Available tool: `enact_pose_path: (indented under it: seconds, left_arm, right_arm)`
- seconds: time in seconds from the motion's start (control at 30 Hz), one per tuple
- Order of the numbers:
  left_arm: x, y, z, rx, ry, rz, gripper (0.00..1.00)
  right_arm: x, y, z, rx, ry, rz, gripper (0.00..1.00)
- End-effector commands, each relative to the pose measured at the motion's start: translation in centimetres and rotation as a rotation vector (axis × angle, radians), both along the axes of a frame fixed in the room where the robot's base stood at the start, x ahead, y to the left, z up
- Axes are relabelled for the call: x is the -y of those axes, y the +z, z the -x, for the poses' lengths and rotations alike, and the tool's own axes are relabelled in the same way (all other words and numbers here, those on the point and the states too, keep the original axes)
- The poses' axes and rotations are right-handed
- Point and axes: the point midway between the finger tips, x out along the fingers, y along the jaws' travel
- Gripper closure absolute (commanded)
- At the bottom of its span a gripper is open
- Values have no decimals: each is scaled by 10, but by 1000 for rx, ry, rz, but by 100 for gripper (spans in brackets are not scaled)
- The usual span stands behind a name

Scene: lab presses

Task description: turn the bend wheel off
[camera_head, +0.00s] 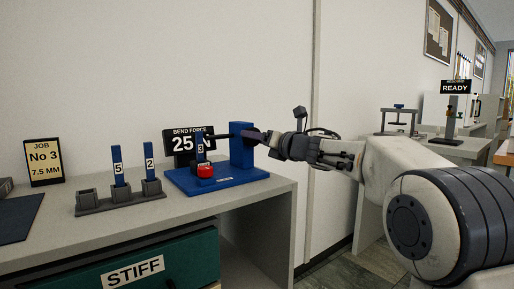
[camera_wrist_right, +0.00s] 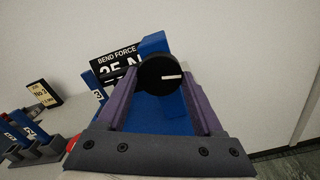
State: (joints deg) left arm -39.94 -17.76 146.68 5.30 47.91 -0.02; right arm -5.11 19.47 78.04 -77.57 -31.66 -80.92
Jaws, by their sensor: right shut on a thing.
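The bend wheel is a round black knob with a white mark (camera_wrist_right: 160,74), on the blue post (camera_head: 241,150) of the bend press. In the right wrist view the white mark points to the right, nearly level. My right gripper (camera_head: 267,140) reaches in from the right and is shut on the wheel, one finger on each side. In the head view the fingers mostly hide the wheel. The display (camera_head: 190,142) behind the press reads "BEND FORCE 25 N". A blue strip marked 3 (camera_head: 200,149) stands in the press. My left gripper is not in view.
A red button (camera_head: 205,170) sits on the blue base (camera_head: 234,177). A grey rack (camera_head: 95,209) with strips 5 and 2 stands to the left, near a "JOB No 3, 7.5 MM" card (camera_head: 44,162). A teal "STIFF" drawer (camera_head: 196,262) is below the bench.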

Motion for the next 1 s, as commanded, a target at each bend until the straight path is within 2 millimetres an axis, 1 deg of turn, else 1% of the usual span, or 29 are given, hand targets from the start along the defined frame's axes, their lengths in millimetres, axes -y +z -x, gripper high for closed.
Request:
enact_pose_path:
  seconds: [0.03, 0.1, 1.0]
  left_arm:
    - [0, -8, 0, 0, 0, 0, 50]
    - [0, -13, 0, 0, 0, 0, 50]
    - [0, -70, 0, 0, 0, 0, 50]
  right_arm:
    - [-1, -6, 0, 25, 3, 40, 87]
    - [-1, -7, 0, 63, 4, 94, 87]
    - [-1, -6, -1, 565, 5, 784, 87]
